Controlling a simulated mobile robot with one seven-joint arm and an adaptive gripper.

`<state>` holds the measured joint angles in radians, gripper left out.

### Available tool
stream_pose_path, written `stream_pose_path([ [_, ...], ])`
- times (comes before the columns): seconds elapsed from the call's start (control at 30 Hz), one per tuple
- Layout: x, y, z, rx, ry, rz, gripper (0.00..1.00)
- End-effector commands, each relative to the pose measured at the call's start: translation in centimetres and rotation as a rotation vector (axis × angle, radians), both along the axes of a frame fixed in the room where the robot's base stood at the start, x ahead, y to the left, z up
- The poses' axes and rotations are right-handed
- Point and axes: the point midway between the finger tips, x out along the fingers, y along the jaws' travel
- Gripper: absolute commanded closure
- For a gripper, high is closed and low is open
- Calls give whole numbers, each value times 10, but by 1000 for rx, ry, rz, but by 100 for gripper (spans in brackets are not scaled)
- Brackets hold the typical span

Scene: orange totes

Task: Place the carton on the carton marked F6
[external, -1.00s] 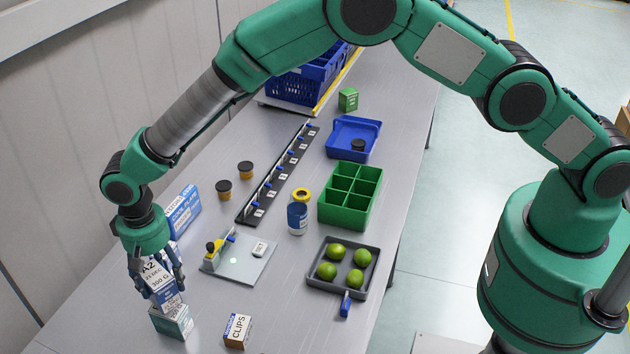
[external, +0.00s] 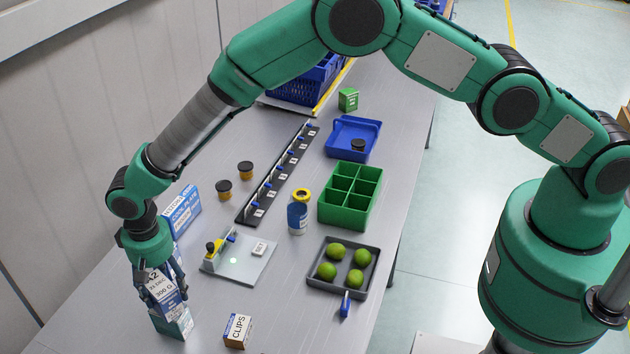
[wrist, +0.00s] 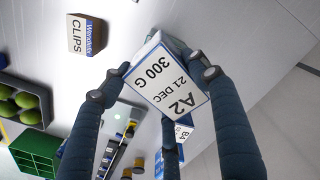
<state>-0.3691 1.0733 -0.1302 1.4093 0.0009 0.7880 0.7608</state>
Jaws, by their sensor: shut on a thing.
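My gripper (external: 161,285) is shut on a white and blue carton (external: 163,284) marked A2, 21 DEC, 300 G, at the near left of the bench. The held carton also shows in the wrist view (wrist: 165,75) between the fingers. Directly under it stands a teal and white carton (external: 173,324). The held carton's lower end is at or just over its top; I cannot tell whether they touch. The lower carton's marking is too small to read, and I can read F6 nowhere.
A CLIPS carton (external: 238,330) stands to the right. A blue and white box (external: 182,212) stands behind my gripper. A grey plate with a yellow fixture (external: 238,262), a tray of green fruit (external: 320,283) and a green divided bin (external: 325,214) lie farther right.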

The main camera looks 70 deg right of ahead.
Motion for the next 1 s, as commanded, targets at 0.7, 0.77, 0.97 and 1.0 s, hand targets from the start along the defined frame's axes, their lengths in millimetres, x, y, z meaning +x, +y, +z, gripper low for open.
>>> stream_pose_path([
  [0.7, 0, 0, -2, 0, 0, 0, 21],
  [0.77, 0, 0, -1, 0, 0, 0, 21],
  [0.97, 0, 0, 8, 1, -1, 0, 21],
  [1.0, 1, 0, 12, 1, -1, 0, 21],
])
